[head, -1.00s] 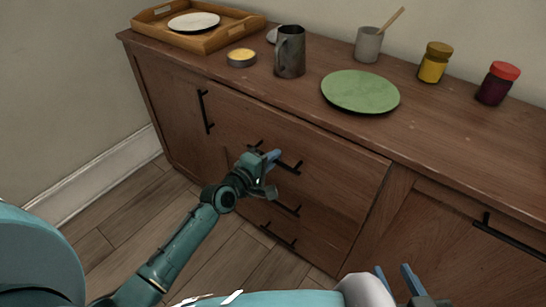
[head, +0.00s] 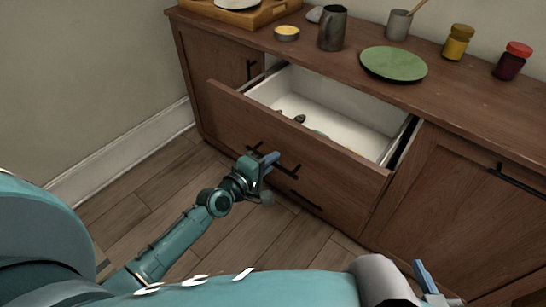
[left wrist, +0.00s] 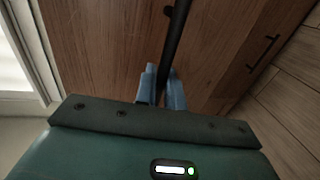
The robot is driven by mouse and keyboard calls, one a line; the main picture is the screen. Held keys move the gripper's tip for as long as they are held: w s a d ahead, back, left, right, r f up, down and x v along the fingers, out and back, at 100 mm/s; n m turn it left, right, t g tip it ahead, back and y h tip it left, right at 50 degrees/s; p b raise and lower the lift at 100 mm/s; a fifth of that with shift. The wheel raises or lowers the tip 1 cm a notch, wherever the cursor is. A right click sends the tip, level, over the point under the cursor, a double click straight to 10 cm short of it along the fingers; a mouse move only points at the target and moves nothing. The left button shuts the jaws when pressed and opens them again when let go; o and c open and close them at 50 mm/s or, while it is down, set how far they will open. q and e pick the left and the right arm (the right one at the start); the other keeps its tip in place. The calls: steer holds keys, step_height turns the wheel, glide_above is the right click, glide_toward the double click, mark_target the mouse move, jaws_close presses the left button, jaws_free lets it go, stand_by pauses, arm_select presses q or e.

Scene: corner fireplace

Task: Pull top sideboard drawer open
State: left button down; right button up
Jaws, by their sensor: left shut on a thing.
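The wooden sideboard (head: 452,178) stands against the wall. Its top drawer (head: 338,163) is pulled well out, showing a white interior (head: 345,108) with a few small items partly hidden by the drawer front. My left gripper (head: 268,163) is at the drawer front, shut on the black bar handle (head: 287,167). In the left wrist view the blue fingers (left wrist: 162,90) sit on either side of the handle bar (left wrist: 176,42). My right gripper (head: 428,285) is at the bottom edge of the head view, only partly visible and away from the drawer.
On the sideboard top are a wooden tray (head: 262,18), a candle (head: 287,33), a metal mug (head: 332,28), a green plate (head: 394,64), a cup (head: 398,25) and two jars (head: 457,42). Wooden floor (head: 150,190) is clear at left.

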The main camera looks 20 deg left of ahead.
arm_select(q)
steer(key=shift+v, duration=0.8)
arm_select(e)
steer(key=shift+s+a, duration=0.1)
steer(key=shift+s, duration=0.45)
arm_select(q)
steer(key=shift+f, duration=0.1)
steer(key=c, duration=1.6)
jaws_free()
arm_select(e)
steer(key=shift+w+r, duration=0.1)
steer(key=shift+w, duration=0.05)
